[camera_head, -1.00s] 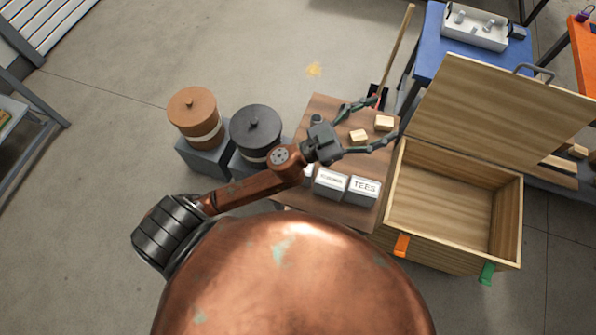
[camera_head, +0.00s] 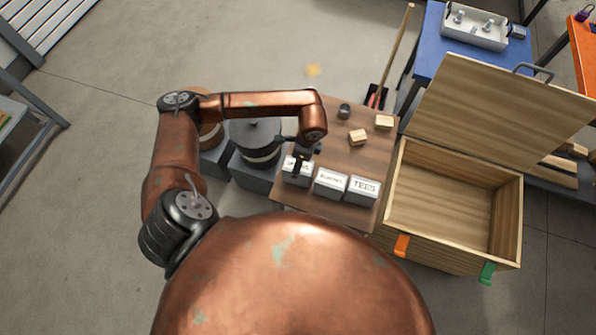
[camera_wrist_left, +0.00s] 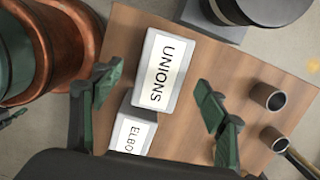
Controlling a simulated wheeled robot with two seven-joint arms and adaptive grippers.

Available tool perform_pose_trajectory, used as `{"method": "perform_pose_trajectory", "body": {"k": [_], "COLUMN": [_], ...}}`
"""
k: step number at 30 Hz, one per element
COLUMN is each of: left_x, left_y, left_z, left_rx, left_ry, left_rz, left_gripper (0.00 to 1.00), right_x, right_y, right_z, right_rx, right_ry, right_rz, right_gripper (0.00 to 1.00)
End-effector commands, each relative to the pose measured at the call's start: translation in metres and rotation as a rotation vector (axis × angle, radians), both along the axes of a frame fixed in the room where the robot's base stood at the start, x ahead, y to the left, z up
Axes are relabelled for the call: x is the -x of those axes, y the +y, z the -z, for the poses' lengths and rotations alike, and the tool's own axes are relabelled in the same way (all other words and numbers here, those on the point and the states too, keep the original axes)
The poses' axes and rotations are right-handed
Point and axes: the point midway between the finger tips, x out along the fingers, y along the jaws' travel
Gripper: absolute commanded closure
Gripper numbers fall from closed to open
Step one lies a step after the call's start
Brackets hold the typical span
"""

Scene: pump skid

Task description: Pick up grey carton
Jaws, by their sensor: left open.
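Three pale grey cartons with white labels stand in a row at the table's near edge: the left one (camera_head: 297,176), the middle one (camera_head: 331,184) and the TEES carton (camera_head: 362,190). My left gripper (camera_head: 297,160) points down over the left carton and partly hides it. In the left wrist view, the UNIONS carton (camera_wrist_left: 160,72) lies ahead between the fingers of my open left gripper (camera_wrist_left: 158,92), with nothing held. The carton marked ELBO (camera_wrist_left: 133,133) is beside it, partly hidden by the gripper. My right gripper is not in view.

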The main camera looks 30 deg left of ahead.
Motion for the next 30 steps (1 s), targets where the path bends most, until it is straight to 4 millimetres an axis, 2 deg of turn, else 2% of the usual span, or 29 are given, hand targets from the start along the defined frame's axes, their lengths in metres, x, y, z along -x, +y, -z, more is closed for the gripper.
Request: {"method": "perform_pose_trajectory", "body": {"k": [3, 8, 15, 18, 25, 30], "left_x": [0.001, 0.000, -0.002, -0.002, -0.002, -0.002], "left_y": [0.002, 0.001, 0.003, 0.003, 0.003, 0.003], "left_z": [0.016, 0.027, 0.062, 0.071, 0.071, 0.071], "left_rx": [0.000, 0.003, 0.003, 0.005, 0.006, 0.006], "left_ry": [0.003, 0.002, 0.005, 0.003, 0.002, 0.002], "left_rz": [-0.001, 0.002, 0.002, 0.002, 0.004, 0.004], "left_gripper": [0.33, 0.33, 0.33, 0.33, 0.33, 0.44], "right_x": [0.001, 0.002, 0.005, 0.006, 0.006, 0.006], "right_y": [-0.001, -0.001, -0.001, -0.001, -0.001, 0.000], "right_z": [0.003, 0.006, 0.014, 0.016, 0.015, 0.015], "right_rx": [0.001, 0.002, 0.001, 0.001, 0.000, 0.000], "right_ry": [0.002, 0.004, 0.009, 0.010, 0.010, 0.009], "right_rz": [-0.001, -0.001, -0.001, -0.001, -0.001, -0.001], "right_gripper": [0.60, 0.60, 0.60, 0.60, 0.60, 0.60]}}
